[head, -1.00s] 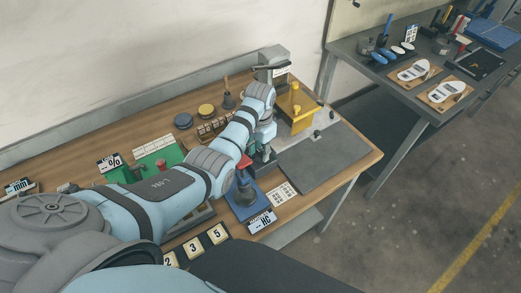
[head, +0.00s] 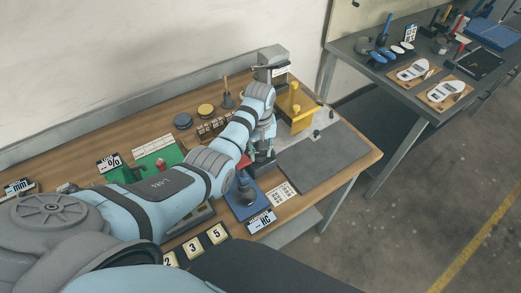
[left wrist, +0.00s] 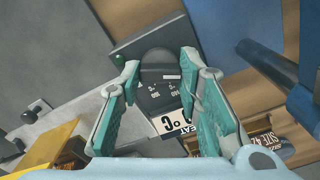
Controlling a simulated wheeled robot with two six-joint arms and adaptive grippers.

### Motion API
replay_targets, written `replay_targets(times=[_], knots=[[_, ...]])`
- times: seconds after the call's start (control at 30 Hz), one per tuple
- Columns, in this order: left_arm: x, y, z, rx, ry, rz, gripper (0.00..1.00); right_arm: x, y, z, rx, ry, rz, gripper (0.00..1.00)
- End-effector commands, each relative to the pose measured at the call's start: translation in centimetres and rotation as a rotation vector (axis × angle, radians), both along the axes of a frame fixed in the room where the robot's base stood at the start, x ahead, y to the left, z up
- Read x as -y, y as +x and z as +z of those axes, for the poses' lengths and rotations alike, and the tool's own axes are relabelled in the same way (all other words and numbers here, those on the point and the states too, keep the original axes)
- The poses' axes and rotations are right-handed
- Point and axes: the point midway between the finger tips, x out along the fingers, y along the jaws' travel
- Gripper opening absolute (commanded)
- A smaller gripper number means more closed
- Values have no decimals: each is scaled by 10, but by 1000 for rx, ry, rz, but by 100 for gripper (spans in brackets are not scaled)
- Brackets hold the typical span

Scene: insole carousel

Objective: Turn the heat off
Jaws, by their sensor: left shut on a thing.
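The heat control is a dark box (left wrist: 118,50) with a small green light and a white "HEAT °C" label (left wrist: 176,122) in the left wrist view. A dark round-topped knob (left wrist: 160,72) stands on it, with markings beside it. My left gripper (left wrist: 160,62) is shut on this knob, one teal-padded finger on each side. In the head view my left gripper (head: 262,148) points down over the dark box (head: 263,168), and the arm and fingers hide most of it. The knob's exact setting is not readable. My right gripper is not in view.
A blue-based press (head: 246,198) stands close in front of the gripper. A yellow fixture (head: 297,108) stands behind it to the right. Number blocks (head: 196,245) line the front edge.

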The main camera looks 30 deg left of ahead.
Motion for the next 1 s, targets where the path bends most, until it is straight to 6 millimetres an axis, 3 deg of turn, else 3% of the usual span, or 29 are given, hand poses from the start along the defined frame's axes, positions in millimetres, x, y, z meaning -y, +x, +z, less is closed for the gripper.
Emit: replay_targets(times=[0.4, 1.0], knots=[[-1, 2, 2, 6, 2, 248, 4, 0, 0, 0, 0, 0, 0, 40], [-1, 2, 2, 7, 2, 302, 4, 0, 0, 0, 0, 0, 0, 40]])
